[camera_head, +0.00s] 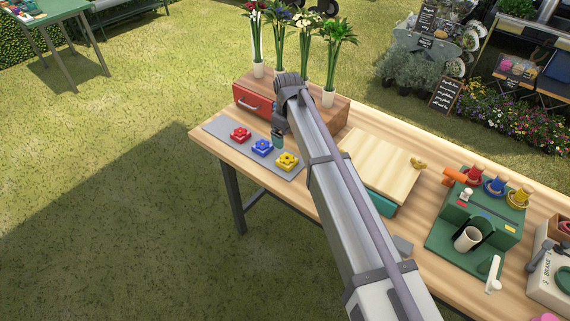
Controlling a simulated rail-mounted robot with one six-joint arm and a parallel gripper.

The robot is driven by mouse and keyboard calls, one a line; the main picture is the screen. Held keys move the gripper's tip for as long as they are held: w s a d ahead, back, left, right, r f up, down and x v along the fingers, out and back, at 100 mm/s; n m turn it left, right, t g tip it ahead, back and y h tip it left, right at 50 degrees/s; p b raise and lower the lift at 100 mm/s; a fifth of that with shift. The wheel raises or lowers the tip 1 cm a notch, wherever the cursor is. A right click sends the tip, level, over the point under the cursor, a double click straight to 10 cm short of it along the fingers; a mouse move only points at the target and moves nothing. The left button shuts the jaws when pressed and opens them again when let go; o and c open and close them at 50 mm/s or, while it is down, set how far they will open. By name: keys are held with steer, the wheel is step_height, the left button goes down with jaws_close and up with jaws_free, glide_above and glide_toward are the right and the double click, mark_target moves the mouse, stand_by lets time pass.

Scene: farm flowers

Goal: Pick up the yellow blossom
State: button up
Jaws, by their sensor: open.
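The yellow blossom (286,161) lies on a grey mat (219,126) near the left front edge of the wooden table. A blue blossom (262,147) and a red blossom (240,134) lie in a row to its left on the same mat. My gripper (277,145) is small in the picture, just behind and above the gap between the blue and yellow blossoms. It is open and holds nothing that I can see. Its fingertips are too small to make out clearly. My arm hides part of the table to the right of the yellow blossom.
A wooden box with a red drawer (252,104) stands behind the mat, with several tall flowers in white vases (328,97) on it. A light board (385,165) lies right of my arm. A green stand (475,235) with colored parts is farther right.

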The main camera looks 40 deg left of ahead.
mark_target(285, 159)
steer(key=f+b, duration=1.1)
steer(key=shift+s+a+f, duration=0.15)
steer(key=shift+a, duration=0.2)
steer(key=shift+r, duration=0.3)
steer(key=c, duration=1)
